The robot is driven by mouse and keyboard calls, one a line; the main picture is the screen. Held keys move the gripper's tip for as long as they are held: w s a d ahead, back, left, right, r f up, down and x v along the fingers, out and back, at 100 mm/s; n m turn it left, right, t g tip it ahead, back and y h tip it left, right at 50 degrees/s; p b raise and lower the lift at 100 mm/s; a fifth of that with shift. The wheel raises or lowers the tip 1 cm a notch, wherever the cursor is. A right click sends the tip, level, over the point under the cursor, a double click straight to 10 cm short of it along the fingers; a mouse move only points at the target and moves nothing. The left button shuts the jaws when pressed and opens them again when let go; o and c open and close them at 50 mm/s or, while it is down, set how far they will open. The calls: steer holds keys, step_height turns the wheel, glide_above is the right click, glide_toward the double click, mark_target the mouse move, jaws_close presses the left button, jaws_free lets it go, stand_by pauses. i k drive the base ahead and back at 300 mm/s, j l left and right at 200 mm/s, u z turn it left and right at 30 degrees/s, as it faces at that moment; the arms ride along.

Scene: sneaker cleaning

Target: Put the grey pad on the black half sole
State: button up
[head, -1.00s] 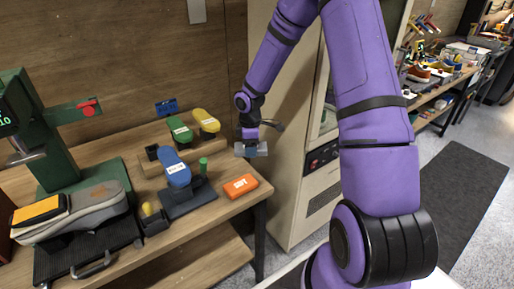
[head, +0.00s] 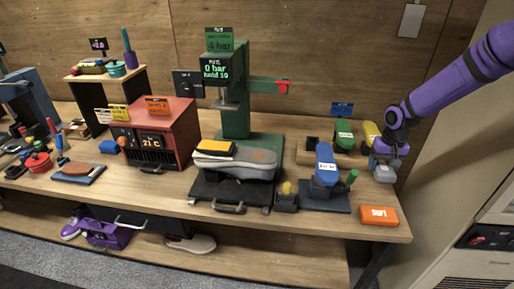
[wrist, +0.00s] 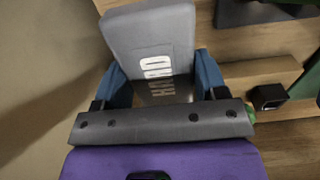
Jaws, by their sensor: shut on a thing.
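My gripper (head: 384,160) is at the right end of the bench, shut on a grey pad (head: 384,173). In the wrist view the grey pad (wrist: 150,38) is gripped between blue-lined fingers (wrist: 168,92). It is a flat block with HARD printed in white. The pad is held up, behind the orange pad. A grey sole-shaped piece (head: 250,166) lies on the black tray at the green press. On its left end is a thin black piece, which looks like the black half sole (head: 213,157), mostly covered by a yellow-orange slab (head: 218,148).
The green press (head: 236,110) stands behind the tray, with its arm reaching right. An orange SOFT pad (head: 379,215) lies near the right front edge. A blue pad (head: 326,160) stands on a dark base between my gripper and the tray. A red oven (head: 166,130) is farther left.

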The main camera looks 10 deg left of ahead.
mark_target(214, 146)
steer(key=k+l+u, duration=0.1)
steer(key=k+j+z, duration=0.2)
steer(key=k+j, duration=0.25)
steer(key=j, duration=0.5)
steer(key=k+j, duration=0.15)
steer(key=j, duration=0.2)
steer(key=i+j+u, duration=0.1)
steer(key=j+u, duration=0.2)
steer(key=i+j+u, duration=0.15)
steer(key=j+u, duration=0.15)
steer(key=j, duration=0.1)
